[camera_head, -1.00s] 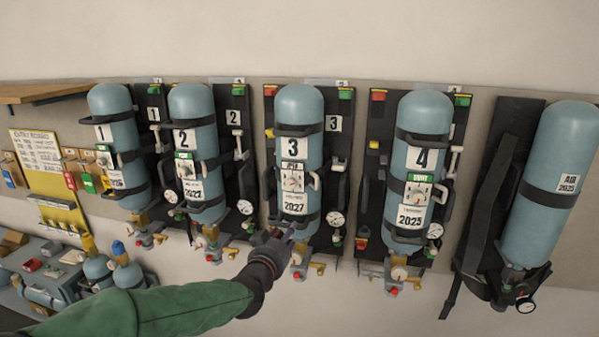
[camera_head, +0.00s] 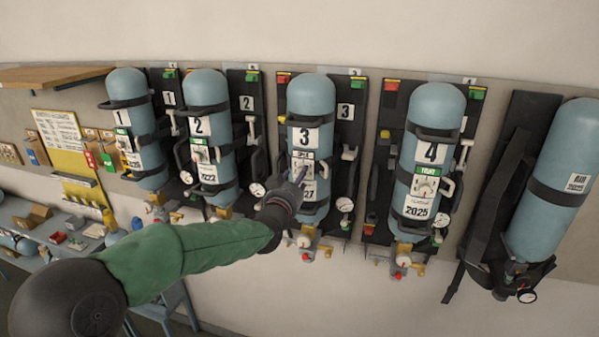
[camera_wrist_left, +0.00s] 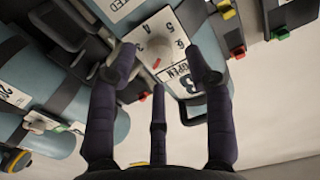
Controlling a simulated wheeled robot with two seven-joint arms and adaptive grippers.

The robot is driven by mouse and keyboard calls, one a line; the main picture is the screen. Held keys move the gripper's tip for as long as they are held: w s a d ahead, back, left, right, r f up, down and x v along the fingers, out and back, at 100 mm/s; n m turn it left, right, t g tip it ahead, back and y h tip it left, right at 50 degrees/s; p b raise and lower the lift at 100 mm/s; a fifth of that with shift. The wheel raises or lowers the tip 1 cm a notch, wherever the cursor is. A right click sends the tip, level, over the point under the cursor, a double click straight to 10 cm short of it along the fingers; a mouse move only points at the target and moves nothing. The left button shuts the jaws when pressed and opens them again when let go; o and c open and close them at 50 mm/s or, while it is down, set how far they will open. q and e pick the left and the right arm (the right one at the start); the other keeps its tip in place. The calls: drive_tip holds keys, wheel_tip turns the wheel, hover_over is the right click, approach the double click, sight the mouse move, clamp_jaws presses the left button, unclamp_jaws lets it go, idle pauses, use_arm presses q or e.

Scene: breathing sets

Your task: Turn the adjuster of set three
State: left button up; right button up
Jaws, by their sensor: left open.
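Set three is a blue cylinder (camera_head: 310,98) on a black backplate, with a "3" label. Its adjuster, a pale round knob on a numbered dial plate, shows in the left wrist view (camera_wrist_left: 154,52). There it sits between and just beyond the spread fingers of my left gripper (camera_wrist_left: 160,70). The fingers look apart from the knob. In the head view my left gripper (camera_head: 299,178) is in front of the lower half of set three and hides part of its dial plate and lower label. My right gripper is not in view.
Set two (camera_head: 208,100) hangs to the left and set four (camera_head: 436,110) to the right, each with protruding handles, hoses and gauges. Set three's gauge (camera_head: 345,204) hangs low at its right. A workbench with parts (camera_head: 75,235) is at lower left.

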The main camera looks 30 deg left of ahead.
use_arm(q)
drive_tip(key=shift+p+x, duration=0.3)
drive_tip(key=shift+x, duration=1.05)
clamp_jaws()
